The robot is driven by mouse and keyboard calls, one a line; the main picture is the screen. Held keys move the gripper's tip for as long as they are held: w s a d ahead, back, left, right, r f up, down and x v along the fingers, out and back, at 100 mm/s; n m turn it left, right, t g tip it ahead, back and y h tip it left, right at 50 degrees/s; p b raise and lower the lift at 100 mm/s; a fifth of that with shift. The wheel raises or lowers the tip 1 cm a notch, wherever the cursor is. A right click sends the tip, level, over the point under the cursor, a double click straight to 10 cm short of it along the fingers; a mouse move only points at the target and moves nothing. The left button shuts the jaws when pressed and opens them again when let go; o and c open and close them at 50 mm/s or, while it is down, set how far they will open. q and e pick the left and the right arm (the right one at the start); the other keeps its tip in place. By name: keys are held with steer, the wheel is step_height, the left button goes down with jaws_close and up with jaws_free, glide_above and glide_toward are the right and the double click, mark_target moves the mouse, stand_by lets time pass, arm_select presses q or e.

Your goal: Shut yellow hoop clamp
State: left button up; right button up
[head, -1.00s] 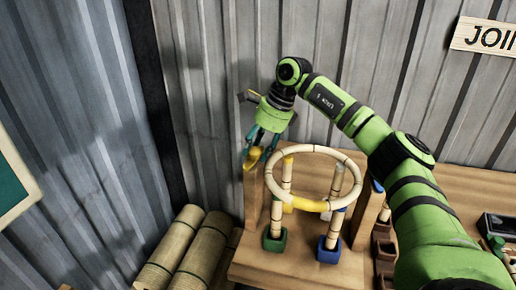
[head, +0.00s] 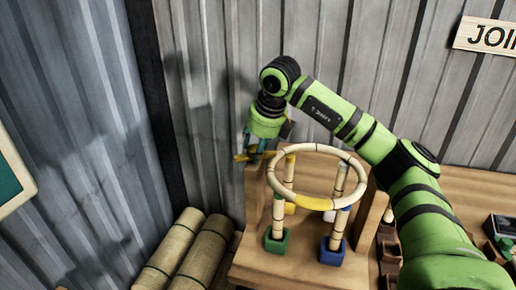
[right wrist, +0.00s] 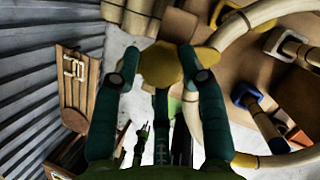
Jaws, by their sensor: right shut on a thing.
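My right gripper (head: 258,152) points down at the left of the hoop stand. It is shut on a yellow piece (head: 243,157), which seems to be the clamp's handle. In the right wrist view this yellow piece (right wrist: 168,65) sits between the two teal fingers (right wrist: 162,72). Fingers and arm partly hide the clamp in the head view, so I cannot tell whether it is closed. The pale rattan hoop (head: 341,153), with a yellow section at its front, rests level on several upright posts, just right of the gripper. My left gripper is not in view.
The posts stand in coloured feet, among them a green (head: 276,241) and a blue one (head: 331,251), on a wooden bench (head: 300,274). Rattan bundles (head: 197,250) lie left of it. A corrugated wall (head: 220,60) stands close behind the gripper.

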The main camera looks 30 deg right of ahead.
steer(key=m, duration=0.1)
steer(key=m+h, duration=0.1)
steer(key=m, duration=0.1)
steer(key=m+b, duration=0.1)
steer(key=m, duration=0.1)
steer(key=shift+w+r+h, duration=0.2)
steer(key=shift+r+h, duration=0.15)
steer(key=shift+h, duration=0.05)
steer(key=shift+m, duration=0.3)
steer(key=o, duration=1)
steer(key=shift+o, duration=0.4)
steer(key=shift+f, duration=0.25)
steer(key=v, duration=1.2)
steer(key=shift+w, duration=0.2)
steer(key=shift+a, duration=0.1)
